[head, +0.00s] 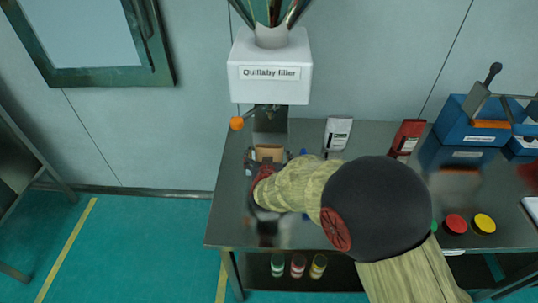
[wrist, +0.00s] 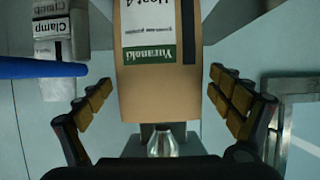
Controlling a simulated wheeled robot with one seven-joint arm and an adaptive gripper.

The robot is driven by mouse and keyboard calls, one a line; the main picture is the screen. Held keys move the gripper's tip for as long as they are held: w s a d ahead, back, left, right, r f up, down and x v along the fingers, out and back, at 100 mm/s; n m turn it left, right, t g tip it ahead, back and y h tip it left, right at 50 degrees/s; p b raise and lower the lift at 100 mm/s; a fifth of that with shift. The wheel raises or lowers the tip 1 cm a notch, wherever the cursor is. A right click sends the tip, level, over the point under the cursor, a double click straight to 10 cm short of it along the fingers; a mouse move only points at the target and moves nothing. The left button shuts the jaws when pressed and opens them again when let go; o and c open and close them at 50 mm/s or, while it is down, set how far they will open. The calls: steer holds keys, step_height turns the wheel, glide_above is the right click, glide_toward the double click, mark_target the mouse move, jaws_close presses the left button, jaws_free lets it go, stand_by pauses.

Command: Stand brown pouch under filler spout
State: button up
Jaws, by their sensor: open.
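The brown pouch (head: 269,153) stands on the table below the white filler (head: 270,72) in the head view. My arm hides its lower part. In the wrist view the pouch (wrist: 160,85) appears upside down, with a white and green label. The metal spout (wrist: 163,142) shows beyond its top edge, roughly in line with its middle. My gripper (wrist: 160,92) is open, with one finger on each side of the pouch. Narrow gaps show between the fingers and the pouch sides. My gripper also shows in the head view (head: 276,160), largely covered by my arm.
A white pouch (head: 338,133) and a red pouch (head: 407,137) stand to the right, with blue bins (head: 468,120) beyond. An orange knob (head: 237,123) sticks out left of the filler. Red (head: 455,223) and yellow (head: 484,223) buttons are at the front right. Jars (head: 298,265) stand below the tabletop.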

steer(key=shift+r, duration=0.25)
steer(key=shift+s+r, duration=0.15)
steer(key=shift+s, duration=0.2)
steer(key=p+v, duration=0.4)
steer(key=v, duration=0.7)
steer(key=s+d+r+n+g+y, duration=0.1)
steer(key=s+d+r+g+y, duration=0.2)
steer(key=r, duration=0.4)
steer(key=s+d+r+g+y, duration=0.1)
steer(key=s+d+r, duration=0.1)
steer(key=s+r, duration=0.35)
steer(key=s+d+r+g+h, duration=0.3)
steer(key=s+d+g, duration=0.1)
steer(key=s+d, duration=1.1)
steer(key=s, duration=0.3)
steer(key=shift+s+m+h, duration=0.3)
steer(key=shift+s, duration=0.1)
steer(key=shift+a+r, duration=0.1)
steer(key=shift+r, duration=0.1)
steer(key=shift+c, duration=0.6)
